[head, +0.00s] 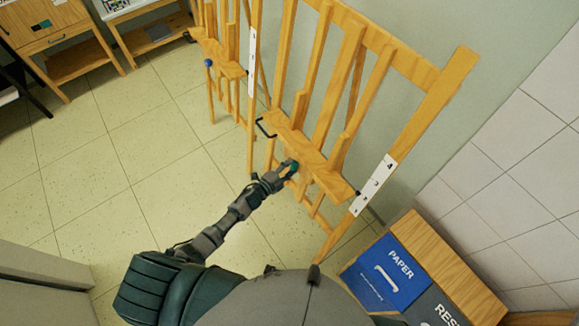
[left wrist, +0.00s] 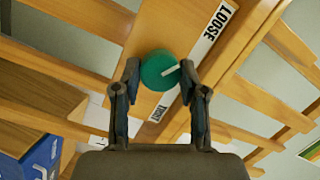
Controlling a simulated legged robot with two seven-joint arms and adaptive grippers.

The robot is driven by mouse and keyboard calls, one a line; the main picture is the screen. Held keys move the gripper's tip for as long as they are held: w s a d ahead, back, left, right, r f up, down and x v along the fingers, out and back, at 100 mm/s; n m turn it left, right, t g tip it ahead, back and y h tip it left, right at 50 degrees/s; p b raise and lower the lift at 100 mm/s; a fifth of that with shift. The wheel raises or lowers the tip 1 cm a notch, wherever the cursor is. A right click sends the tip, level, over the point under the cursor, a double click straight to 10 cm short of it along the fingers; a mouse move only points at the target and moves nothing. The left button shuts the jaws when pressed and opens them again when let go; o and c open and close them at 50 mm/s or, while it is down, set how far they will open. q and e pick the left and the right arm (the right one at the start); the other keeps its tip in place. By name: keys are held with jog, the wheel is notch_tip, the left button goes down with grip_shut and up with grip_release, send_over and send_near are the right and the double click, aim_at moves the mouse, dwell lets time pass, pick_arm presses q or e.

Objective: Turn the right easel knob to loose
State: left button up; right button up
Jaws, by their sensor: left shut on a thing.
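The right easel (head: 325,140) is a wooden frame standing against the wall. Its green round knob (head: 294,167) sits on the front of the easel, just below the ledge. My left gripper (head: 287,171) reaches it from the lower left. In the left wrist view, the gripper's two fingers are shut on the green knob (left wrist: 158,71), one on each side. A white pointer line on the knob points right and slightly up, toward the white label strip (left wrist: 195,60). The strip reads LOOSE at the top and TIGHT lower down; the pointer lies between the words. My right gripper is not in view.
A second easel (head: 212,50) with a blue knob (head: 208,62) stands to the left. A wooden recycling bin (head: 425,255) with a blue PAPER panel (head: 385,275) stands at the lower right. The tiled floor (head: 110,150) at left is clear.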

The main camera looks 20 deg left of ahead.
pick_arm(q)
jog(key=shift+w+a, duration=0.1)
jog(key=shift+a, duration=0.1)
dwell(0.4)
jog(key=o, duration=1.1)
jog(key=shift+o, duration=0.2)
jog(key=v, duration=1.1)
jog(key=shift+s+a, duration=0.25)
jog(key=shift+s, duration=0.1)
